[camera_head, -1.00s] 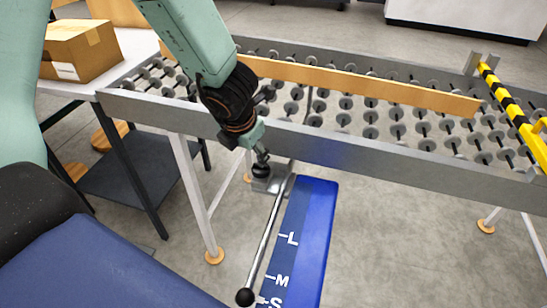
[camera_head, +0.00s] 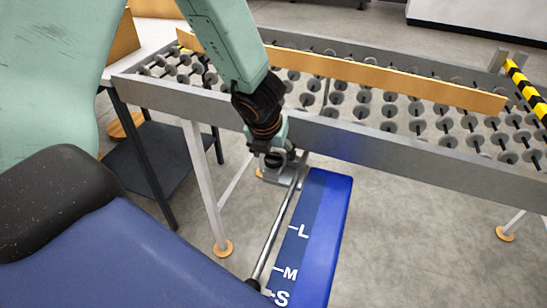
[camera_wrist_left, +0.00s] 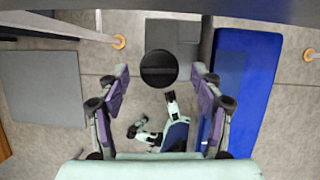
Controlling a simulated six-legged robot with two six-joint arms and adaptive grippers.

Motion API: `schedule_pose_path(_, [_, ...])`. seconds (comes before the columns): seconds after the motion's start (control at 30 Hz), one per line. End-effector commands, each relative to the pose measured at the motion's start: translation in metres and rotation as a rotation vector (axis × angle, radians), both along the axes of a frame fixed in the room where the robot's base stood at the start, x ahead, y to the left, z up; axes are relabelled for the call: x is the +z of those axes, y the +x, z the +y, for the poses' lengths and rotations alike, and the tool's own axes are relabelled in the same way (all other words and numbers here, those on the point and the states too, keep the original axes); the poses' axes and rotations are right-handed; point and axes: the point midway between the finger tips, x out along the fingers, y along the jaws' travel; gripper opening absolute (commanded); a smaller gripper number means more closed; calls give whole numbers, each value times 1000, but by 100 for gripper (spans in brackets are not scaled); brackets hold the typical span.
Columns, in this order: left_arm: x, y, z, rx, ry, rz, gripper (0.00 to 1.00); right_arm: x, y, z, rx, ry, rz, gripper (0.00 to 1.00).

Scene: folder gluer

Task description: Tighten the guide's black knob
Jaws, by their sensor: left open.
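The black knob (camera_wrist_left: 159,68) shows from above in the left wrist view as a dark round cap with a slot-like band across it. It lies midway between the two fingers of my left gripper (camera_wrist_left: 160,75), with a gap on each side. The gripper is open. In the head view my left gripper (camera_head: 277,158) points down over the knob at the grey metal bracket (camera_head: 284,177), partly hiding it. The wooden guide bar (camera_head: 390,83) lies across the rollers. My right gripper is not in view.
A metal rod (camera_head: 275,235) with a black ball end runs forward from the bracket, beside a blue scale plate (camera_head: 325,230) marked L, M and S. The roller table's grey side rail (camera_head: 390,150) is close behind the gripper. A cardboard box (camera_head: 124,38) stands at the back left.

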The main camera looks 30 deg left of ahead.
Motion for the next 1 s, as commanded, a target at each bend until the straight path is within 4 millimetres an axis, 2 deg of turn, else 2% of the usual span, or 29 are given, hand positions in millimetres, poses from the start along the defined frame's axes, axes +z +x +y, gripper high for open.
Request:
schedule_pose_path(0.1, [-7,4,1,-2,1,0,66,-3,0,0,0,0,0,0])
schedule_pose_path(0.4, [-7,5,1,-2,1,0,65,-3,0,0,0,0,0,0])
schedule_pose_path(1.0, [-7,4,1,-1,-1,0,14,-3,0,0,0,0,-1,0])
